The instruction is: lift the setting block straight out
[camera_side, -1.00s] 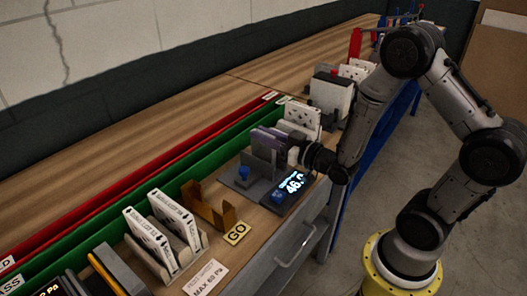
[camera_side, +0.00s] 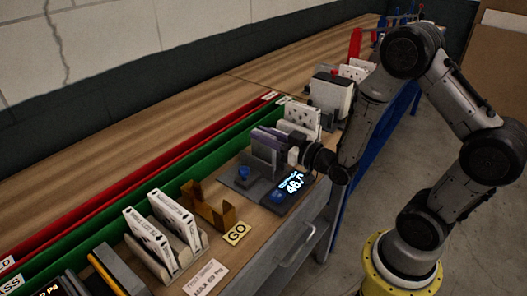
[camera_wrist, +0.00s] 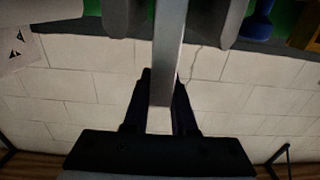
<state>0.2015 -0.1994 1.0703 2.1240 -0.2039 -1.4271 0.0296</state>
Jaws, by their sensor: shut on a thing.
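The setting block (camera_side: 268,148) looks like a flat purple-grey plate standing upright at the grey gauge stand (camera_side: 236,182), which has a blue knob. Whether its lower edge is still in the stand is hidden. My gripper (camera_side: 294,154) is at the block's right side. In the wrist view my gripper (camera_wrist: 160,95) has its two dark fingers closed on either side of a narrow grey plate (camera_wrist: 168,45), the block seen edge-on. The plate runs up between two rounded grey pieces at the top of that view.
A lit display (camera_side: 290,186) reading about 46 stands just in front. White boxed filters (camera_side: 303,118) stand close behind the block. A brown bracket (camera_side: 212,208) and a GO plate (camera_side: 236,234) lie to the left. Green (camera_side: 190,165) and red rails run along the bench.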

